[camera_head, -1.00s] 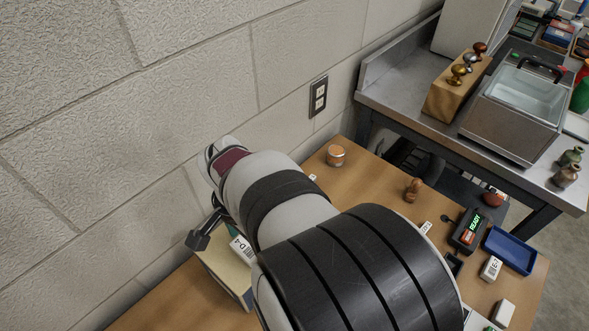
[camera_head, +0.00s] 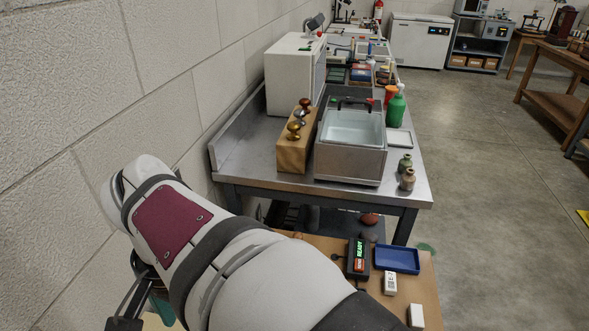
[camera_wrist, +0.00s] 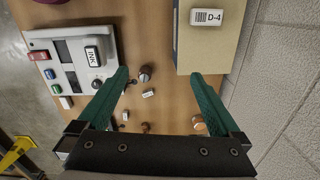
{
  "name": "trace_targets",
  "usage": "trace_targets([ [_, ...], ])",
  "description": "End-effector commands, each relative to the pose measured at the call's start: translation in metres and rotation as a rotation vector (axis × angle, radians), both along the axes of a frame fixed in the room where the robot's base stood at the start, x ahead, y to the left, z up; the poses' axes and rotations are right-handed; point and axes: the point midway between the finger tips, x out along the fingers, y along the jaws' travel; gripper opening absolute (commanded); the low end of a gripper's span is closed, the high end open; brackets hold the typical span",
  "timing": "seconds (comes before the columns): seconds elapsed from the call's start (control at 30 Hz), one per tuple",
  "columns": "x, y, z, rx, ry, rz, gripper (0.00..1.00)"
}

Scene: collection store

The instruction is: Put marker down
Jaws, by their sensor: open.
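My gripper (camera_wrist: 160,74) is open in the wrist view, its two green fingers apart with nothing held between them. The D-4 marker is hidden in that view.
A grey device (camera_wrist: 75,60) with an INK block (camera_wrist: 95,55) stands left in the wrist view. Small items lie on the wooden table (camera_wrist: 150,30) between. A wall (camera_wrist: 285,80) is close at right. In the head view, a blue tray (camera_head: 398,260) and a READY device (camera_head: 358,258) stand right of my arm.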

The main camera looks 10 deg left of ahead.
Motion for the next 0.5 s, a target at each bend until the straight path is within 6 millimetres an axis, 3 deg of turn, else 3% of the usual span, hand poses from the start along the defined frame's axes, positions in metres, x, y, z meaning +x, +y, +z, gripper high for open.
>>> trace_targets([
  [0.03, 0.015, -0.055, 0.004, 0.015, 0.011, -0.075, 1.0],
  [0.1, 0.015, -0.128, -0.001, 0.041, 0.027, -0.16, 1.0],
  [0.2, -0.014, -0.204, -0.017, 0.082, 0.034, -0.27, 1.0],
  [0.3, -0.046, -0.24, -0.037, 0.115, 0.028, -0.348, 1.0],
  [0.4, -0.063, -0.252, -0.049, 0.131, 0.023, -0.38, 1.0],
  [0.5, -0.067, -0.254, -0.051, 0.134, 0.023, -0.384, 1.0],
])
